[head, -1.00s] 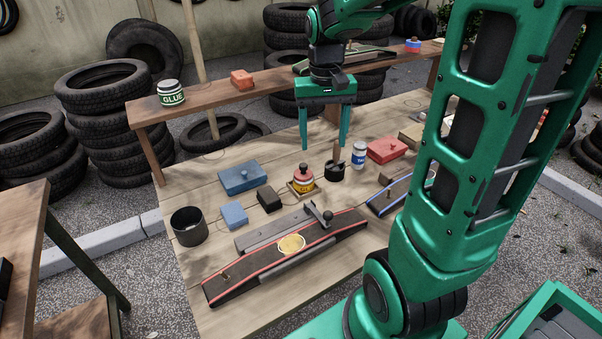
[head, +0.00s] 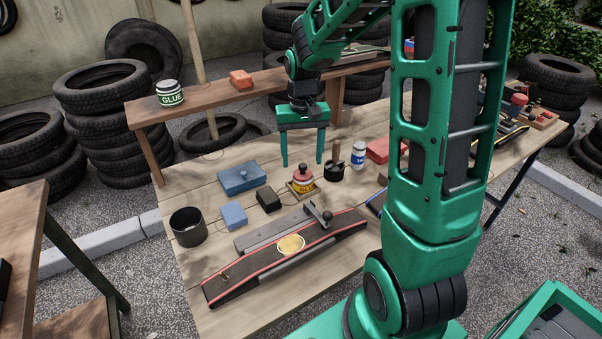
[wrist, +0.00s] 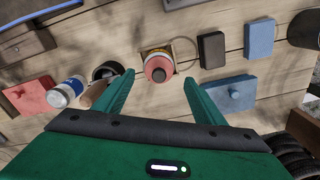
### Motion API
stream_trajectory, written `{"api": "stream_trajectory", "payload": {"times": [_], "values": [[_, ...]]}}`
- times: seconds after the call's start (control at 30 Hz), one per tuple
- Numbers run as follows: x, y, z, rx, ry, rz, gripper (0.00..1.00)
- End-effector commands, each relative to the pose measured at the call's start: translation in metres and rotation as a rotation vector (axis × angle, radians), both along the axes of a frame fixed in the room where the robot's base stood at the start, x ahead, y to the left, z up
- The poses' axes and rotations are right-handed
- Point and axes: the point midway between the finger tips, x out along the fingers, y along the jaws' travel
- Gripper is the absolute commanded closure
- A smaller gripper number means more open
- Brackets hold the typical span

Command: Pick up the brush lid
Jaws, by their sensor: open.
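The brush lid (head: 302,175) is a red cap with a dark knob on top. It sits on a small yellow tin (head: 302,187) in a square wooden holder on the bench. In the wrist view the lid (wrist: 157,69) shows from above, just beyond and between the fingertips. My gripper (head: 303,164) is open and empty, fingers pointing down, above the tin. Its two green fingers also show in the wrist view (wrist: 159,77), one to each side of the lid's position. I see no contact with the lid.
A black cup (head: 335,171) with a wooden handle in it stands close right of the tin. A white bottle (head: 358,154) is behind it. A black block (head: 268,200) and blue boxes (head: 241,178) lie left. A tyre strip with a yellow patch (head: 290,245) lies in front.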

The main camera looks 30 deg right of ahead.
Motion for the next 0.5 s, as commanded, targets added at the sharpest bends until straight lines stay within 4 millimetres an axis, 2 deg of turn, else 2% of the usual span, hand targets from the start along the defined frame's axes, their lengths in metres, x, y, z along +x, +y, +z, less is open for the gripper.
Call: {"api": "stream_trajectory", "payload": {"times": [0.1,0.2,0.5], "values": [[-0.002,-0.001,-0.019,0.001,0.005,0.001,0.36],[-0.001,-0.001,-0.028,0.001,0.003,0.001,0.36],[-0.001,-0.001,-0.033,0.000,0.000,0.001,0.36]]}}
